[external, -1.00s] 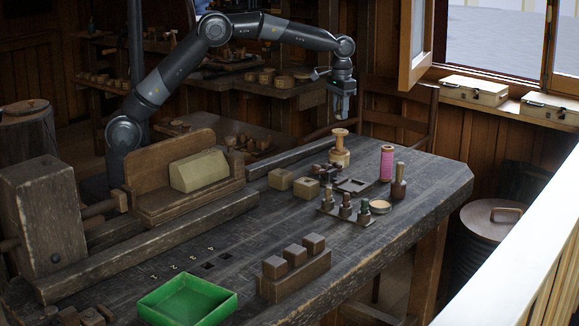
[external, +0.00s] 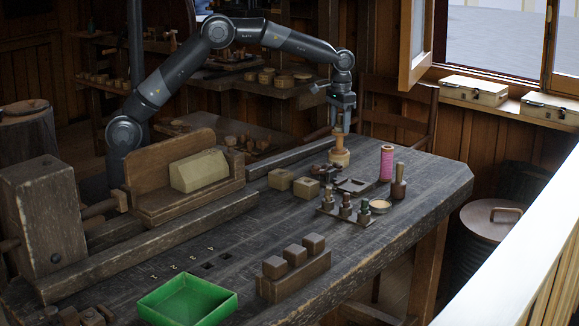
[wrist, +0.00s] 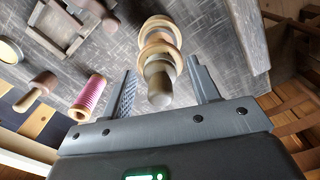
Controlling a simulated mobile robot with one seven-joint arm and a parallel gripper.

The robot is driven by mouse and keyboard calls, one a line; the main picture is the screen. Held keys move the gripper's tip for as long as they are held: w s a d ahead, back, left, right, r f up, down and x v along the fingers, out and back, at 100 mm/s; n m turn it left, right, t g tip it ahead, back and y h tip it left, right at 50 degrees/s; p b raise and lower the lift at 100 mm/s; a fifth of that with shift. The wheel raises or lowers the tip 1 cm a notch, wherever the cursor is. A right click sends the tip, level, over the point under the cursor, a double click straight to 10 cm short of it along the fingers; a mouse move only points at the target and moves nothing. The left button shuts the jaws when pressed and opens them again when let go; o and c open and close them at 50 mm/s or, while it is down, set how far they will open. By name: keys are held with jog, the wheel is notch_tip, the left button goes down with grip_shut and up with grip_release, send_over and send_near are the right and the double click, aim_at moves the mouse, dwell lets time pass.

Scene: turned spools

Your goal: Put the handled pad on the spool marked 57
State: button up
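My gripper (external: 342,124) is open and points down over a turned wooden piece (external: 340,156) at the far side of the bench. In the wrist view this piece (wrist: 158,50) shows pale wooden rings and a rounded grey-brown knob; the knob is between my open fingers (wrist: 162,88), with gaps beside it. A pink-wound spool (external: 387,163) stands upright to its right; it also shows in the wrist view (wrist: 90,98). A brown piece with an upright handle (external: 398,185) stands right of the pink spool. No 57 is legible, and I cannot tell which piece is the handled pad.
Two tan blocks (external: 281,179) lie to the left. A green tray (external: 170,312) and a block rack (external: 293,284) are nearer the camera.

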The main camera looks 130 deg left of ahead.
jog(key=shift+r, duration=0.15)
notch_tip(320, 180, up, 12)
jog(key=shift+f, duration=0.15)
jog(key=d+r+m+t+y, duration=0.1)
jog(key=d+r+m, duration=0.3)
jog(key=d, duration=1.2)
jog(key=d+r+m+t, duration=0.15)
jog(key=d+r, duration=0.55)
jog(key=d, duration=0.8)
jog(key=s+d+f+m+t, duration=0.1)
jog(key=s+d+f+m, duration=0.1)
jog(key=s+d, duration=0.4)
jog(key=s+d+f+m+t, duration=0.1)
jog(key=s+d+f+m, duration=0.2)
jog(key=s+d, duration=0.4)
jog(key=s+d+f+m+t+h, duration=0.1)
jog(key=s+d+f+m, duration=0.2)
jog(key=s+d, duration=0.3)
jog(key=d+f, duration=0.1)
jog(key=d, duration=0.3)
jog(key=shift+s, duration=0.15)
